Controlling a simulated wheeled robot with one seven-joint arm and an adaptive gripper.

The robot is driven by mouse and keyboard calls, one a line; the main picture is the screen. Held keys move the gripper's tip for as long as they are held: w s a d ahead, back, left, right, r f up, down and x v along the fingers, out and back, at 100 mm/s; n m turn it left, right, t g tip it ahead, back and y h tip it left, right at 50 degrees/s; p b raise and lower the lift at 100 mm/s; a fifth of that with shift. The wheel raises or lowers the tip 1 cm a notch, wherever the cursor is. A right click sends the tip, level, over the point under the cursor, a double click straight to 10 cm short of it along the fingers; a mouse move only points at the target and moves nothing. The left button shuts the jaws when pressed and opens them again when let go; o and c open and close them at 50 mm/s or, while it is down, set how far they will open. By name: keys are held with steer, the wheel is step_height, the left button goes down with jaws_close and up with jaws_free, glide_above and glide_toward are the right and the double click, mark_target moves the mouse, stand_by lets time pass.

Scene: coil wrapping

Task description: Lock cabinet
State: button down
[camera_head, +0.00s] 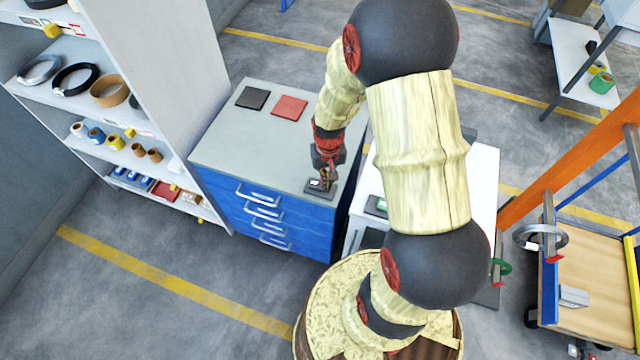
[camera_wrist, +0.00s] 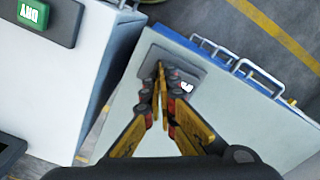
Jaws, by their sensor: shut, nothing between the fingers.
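The blue cabinet (camera_head: 262,222) has several drawers with silver handles and a grey top. Its drawers look closed in the head view. A small dark lock panel (camera_head: 319,187) with a white mark lies on the top near the front right corner. It also shows in the wrist view (camera_wrist: 186,70) as a grey plate. My gripper (camera_head: 327,178) is over this panel, pointing down. In the wrist view its yellow and black fingers (camera_wrist: 162,90) are shut and empty, with the tips at the plate. I cannot tell whether they touch it.
A black pad (camera_head: 252,98) and a red pad (camera_head: 290,108) lie on the cabinet top. A white shelf unit (camera_head: 172,60) stands left. A white machine (camera_wrist: 60,75) with a green "DRY" label (camera_wrist: 32,12) stands beside the cabinet. An orange frame (camera_head: 560,165) and cart (camera_head: 590,285) stand right.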

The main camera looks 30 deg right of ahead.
steer(key=shift+f, duration=0.4)
steer(key=shift+r, duration=0.1)
steer(key=shift+r+p, duration=2.5)
steer(key=shift+r, duration=1)
steer(key=s+a+r+n+t+b, duration=0.1)
steer(key=s+a+r, duration=0.3)
steer(key=r, duration=0.4)
steer(key=s+a+r+n+t+b, duration=0.2)
steer(key=s+a+r+b, duration=0.1)
steer(key=r, duration=0.6)
steer(key=s+a+r+n+t+b, duration=0.1)
steer(key=s+a+r+t+b, duration=0.1)
steer(key=s+a+r, duration=0.3)
step_height(320, 180, up, 4)
steer(key=shift+s+t+b, duration=0.15)
steer(key=shift+t+b, duration=0.15)
steer(key=shift+b, duration=0.15)
